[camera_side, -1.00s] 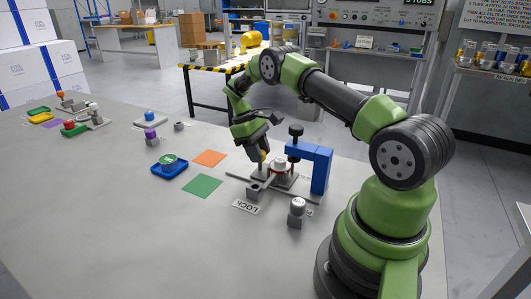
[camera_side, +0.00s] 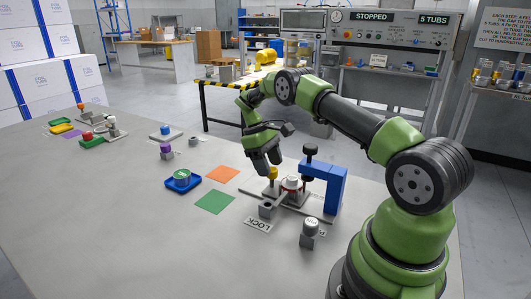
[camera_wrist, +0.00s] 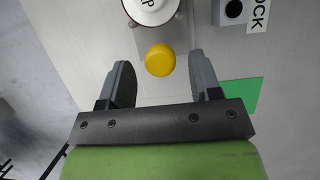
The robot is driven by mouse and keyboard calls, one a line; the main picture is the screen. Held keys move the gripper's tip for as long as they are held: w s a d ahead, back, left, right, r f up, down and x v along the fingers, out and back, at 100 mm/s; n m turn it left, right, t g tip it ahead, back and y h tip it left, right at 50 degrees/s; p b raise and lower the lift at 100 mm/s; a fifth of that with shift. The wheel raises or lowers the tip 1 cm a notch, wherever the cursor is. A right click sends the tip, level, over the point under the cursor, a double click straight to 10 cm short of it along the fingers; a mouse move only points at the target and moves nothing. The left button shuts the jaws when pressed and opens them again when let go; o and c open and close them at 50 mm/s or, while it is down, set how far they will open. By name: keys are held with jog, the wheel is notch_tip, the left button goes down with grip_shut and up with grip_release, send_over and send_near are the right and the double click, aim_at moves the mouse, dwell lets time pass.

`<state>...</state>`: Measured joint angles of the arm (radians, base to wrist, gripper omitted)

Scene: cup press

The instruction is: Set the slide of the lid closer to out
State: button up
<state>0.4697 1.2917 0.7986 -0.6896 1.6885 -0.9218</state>
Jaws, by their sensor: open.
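The lid closer has a blue bracket (camera_side: 328,187) with a black screw knob (camera_side: 311,149) on top. Its slide carries a yellow knob (camera_side: 272,173), on the left side of the bracket. A white-topped piece with red (camera_side: 291,183) stands between the knob and the bracket. My gripper (camera_side: 268,161) is close above the yellow knob, pointing down. In the wrist view the yellow knob (camera_wrist: 160,60) lies between the two spread fingers, with visible gaps to both. The white round top (camera_wrist: 150,8) is just beyond it. The slide's lower parts are partly hidden.
A LOCK label (camera_side: 258,225) and a small grey block (camera_side: 265,210) lie in front. A grey-topped post (camera_side: 310,233) stands to the right. Green (camera_side: 214,203) and orange (camera_side: 222,174) squares and a blue tray (camera_side: 190,187) are to the left. The front table is clear.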

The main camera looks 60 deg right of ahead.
jog(key=shift+v, duration=3)
jog(key=shift+c, duration=0.2)
jog(key=shift+c, duration=1.3)
jog(key=s+r+m+t, duration=0.1)
jog(key=m, duration=0.1)
jog(key=s+m+t, duration=0.1)
jog(key=m+t, duration=0.1)
jog(key=s+r+m+t, duration=0.1)
jog(key=m, duration=0.2)
jog(key=shift+r, duration=0.3)
jog(key=shift+s+t, duration=0.1)
jog(key=shift+t, duration=0.2)
notch_tip(320, 180, down, 10)
jog(key=shift+r, duration=0.1)
